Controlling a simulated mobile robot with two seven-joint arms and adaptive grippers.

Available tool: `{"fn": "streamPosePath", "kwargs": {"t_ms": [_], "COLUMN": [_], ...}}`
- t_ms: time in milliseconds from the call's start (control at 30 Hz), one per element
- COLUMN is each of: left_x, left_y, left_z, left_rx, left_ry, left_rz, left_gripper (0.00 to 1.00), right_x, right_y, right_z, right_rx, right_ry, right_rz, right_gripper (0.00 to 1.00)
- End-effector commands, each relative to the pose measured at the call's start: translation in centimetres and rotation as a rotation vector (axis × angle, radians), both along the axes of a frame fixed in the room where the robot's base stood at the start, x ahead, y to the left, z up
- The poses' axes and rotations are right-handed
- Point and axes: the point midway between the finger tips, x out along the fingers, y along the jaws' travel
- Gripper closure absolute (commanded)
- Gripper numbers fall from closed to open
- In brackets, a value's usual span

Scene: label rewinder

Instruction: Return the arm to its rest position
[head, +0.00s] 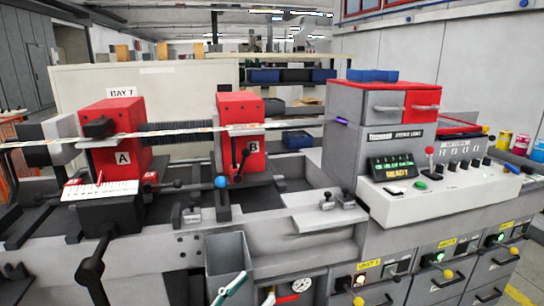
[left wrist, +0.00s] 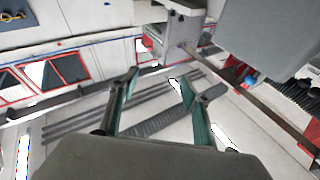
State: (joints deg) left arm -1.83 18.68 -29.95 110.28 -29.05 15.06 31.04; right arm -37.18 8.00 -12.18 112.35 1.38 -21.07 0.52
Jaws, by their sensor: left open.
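My left gripper (head: 250,292) shows only by its green-padded fingertips at the bottom edge of the head view, beside the grey open bin (head: 228,262) on the machine's front. In the left wrist view the left gripper (left wrist: 158,82) has its two fingers spread, with nothing between them. The rest of the left arm is out of the head view. My right gripper is in neither view.
Red blocks A (head: 117,142) and B (head: 240,130) stand on the rewinder, with a printed strip (head: 180,131) across them. A blue-knobbed lever (head: 221,182), a grey control console (head: 405,195) and a round gauge (head: 301,285) are nearby. Red-framed windows (left wrist: 58,72) show in the wrist view.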

Motion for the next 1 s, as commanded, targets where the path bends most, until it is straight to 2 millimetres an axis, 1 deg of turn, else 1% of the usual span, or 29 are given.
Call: {"fn": "streamPosePath", "kwargs": {"t_ms": [33,67,100,133,167,200,233,267,300,367,400,500,600,700,800,1000], "left_x": [-0.2,-0.3,-0.6,-0.9,-1.4,-2.2,-3.0,-3.8,-5.0,-7.1,-8.5,-11.8,-14.3,-15.8,-16.2,-16.2], "left_y": [1.6,2.6,3.9,4.9,5.8,7.0,7.9,8.7,9.8,11.3,12.1,13.8,14.9,15.5,15.7,15.6], "left_z": [-3.2,-5.0,-7.4,-9.2,-11.0,-13.4,-15.1,-16.9,-19.1,-22.2,-24.0,-27.6,-30.0,-31.1,-31.5,-31.5], "left_rx": [0.015,0.031,0.058,0.078,0.100,0.129,0.153,0.178,0.212,0.261,0.293,0.360,0.407,0.434,0.444,0.444], "left_ry": [0.077,0.120,0.175,0.218,0.260,0.317,0.358,0.400,0.457,0.537,0.587,0.689,0.761,0.798,0.811,0.810], "left_rz": [0.078,0.124,0.180,0.219,0.253,0.294,0.321,0.347,0.376,0.412,0.428,0.456,0.468,0.472,0.473,0.472], "left_gripper": [0.52,0.52,0.52,0.52,0.52,0.52,0.52,0.52,0.52,0.52,0.52,0.52,0.52,0.52,0.52,0.52], "right_x": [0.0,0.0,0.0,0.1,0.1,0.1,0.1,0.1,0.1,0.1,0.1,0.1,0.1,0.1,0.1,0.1], "right_y": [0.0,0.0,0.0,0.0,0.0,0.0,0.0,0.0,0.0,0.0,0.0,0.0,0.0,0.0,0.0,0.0], "right_z": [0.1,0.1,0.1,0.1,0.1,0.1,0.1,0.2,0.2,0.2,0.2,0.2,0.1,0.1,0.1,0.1], "right_rx": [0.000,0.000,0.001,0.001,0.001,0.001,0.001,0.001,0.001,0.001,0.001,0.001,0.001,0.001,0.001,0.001], "right_ry": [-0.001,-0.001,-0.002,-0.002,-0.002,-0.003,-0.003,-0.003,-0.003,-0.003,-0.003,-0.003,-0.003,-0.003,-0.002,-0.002], "right_rz": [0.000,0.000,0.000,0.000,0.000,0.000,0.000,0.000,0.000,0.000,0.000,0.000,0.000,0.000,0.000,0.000], "right_gripper": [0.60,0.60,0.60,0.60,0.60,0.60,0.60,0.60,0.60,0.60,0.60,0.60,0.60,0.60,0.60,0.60]}}
